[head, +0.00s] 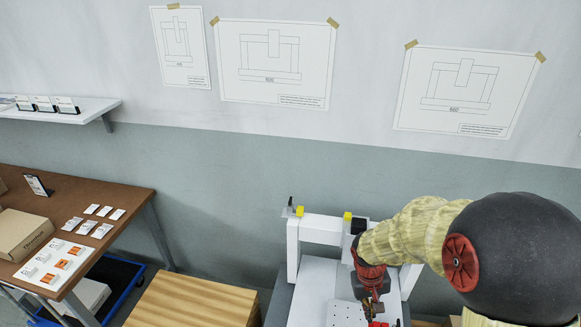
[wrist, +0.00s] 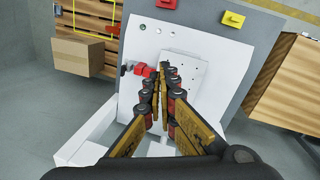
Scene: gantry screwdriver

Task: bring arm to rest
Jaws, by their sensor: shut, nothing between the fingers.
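My gripper (head: 374,302) is over the white gantry machine (head: 320,228) in the head view, at the end of my arm in its pale ribbed sleeve. In the wrist view my gripper (wrist: 162,72) is shut with nothing held, its fingers close together above the machine's white bed (wrist: 130,110). A pale plate with holes (wrist: 190,75) lies beyond and beside the fingertips. A small red part (wrist: 143,70) shows just left of the fingertips; I cannot tell what it is. My arm hides the right part of the gantry in the head view.
A brown table (head: 120,190) with a cardboard box (head: 22,235) and small packets stands at the left. A wooden-topped surface (head: 195,300) lies left of the machine. Red (wrist: 166,4) and yellow (wrist: 233,19) blocks lie near the bed's far edge.

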